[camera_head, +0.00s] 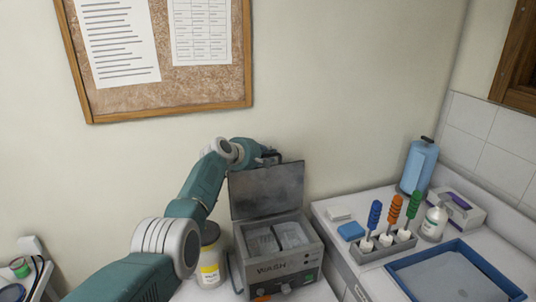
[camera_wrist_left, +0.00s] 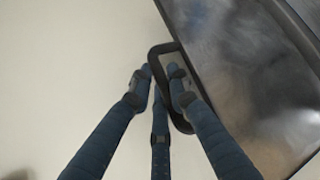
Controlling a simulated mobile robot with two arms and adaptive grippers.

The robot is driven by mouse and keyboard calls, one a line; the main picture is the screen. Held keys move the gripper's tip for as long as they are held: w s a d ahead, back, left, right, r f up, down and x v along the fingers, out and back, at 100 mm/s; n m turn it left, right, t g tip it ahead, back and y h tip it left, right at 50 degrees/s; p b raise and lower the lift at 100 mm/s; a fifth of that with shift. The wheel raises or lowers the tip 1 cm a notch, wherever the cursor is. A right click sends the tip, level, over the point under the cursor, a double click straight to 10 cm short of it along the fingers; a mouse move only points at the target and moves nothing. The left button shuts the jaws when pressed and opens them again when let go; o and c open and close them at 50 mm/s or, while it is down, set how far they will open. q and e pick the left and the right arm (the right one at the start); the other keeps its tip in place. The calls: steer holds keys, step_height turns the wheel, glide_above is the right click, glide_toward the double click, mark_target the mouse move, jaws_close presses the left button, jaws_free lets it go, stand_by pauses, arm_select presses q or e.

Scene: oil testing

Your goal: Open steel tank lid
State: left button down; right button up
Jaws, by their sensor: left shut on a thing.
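The steel tank (camera_head: 279,252), marked WASH, stands on the worktop in the head view. Its grey lid (camera_head: 268,191) stands raised, near upright, at the tank's back edge. Two mesh-like trays show inside the open tank. My left gripper (camera_head: 268,156) is at the lid's top edge, small and partly hidden there. In the left wrist view, the fingers of my left gripper (camera_wrist_left: 163,80) are closed around the black lid handle (camera_wrist_left: 183,120), with the lid (camera_wrist_left: 240,70) to its right. My right gripper is not in view.
A white jar with a yellow label (camera_head: 210,262) stands left of the tank, close to my left arm. On the right counter are a rack with colored brushes (camera_head: 384,246), a blue tray (camera_head: 398,272), a white bottle (camera_head: 433,224) and a blue container (camera_head: 418,168). A wall is behind.

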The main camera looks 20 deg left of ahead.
arm_select(q)
steer(key=shift+f, duration=0.4)
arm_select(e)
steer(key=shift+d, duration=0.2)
arm_select(q)
steer(key=shift+s, duration=0.1)
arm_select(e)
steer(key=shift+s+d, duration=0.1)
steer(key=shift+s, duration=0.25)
arm_select(q)
steer(key=c, duration=1.6)
jaws_free()
steer(key=shift+a, duration=0.1)
steer(key=shift+r, duration=0.1)
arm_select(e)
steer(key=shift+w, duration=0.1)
arm_select(q)
steer(key=shift+s+a+r, duration=0.15)
steer(key=shift+r, duration=0.05)
steer(key=shift+v, duration=3.75)
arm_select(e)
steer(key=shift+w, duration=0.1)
arm_select(q)
steer(key=shift+f, duration=0.15)
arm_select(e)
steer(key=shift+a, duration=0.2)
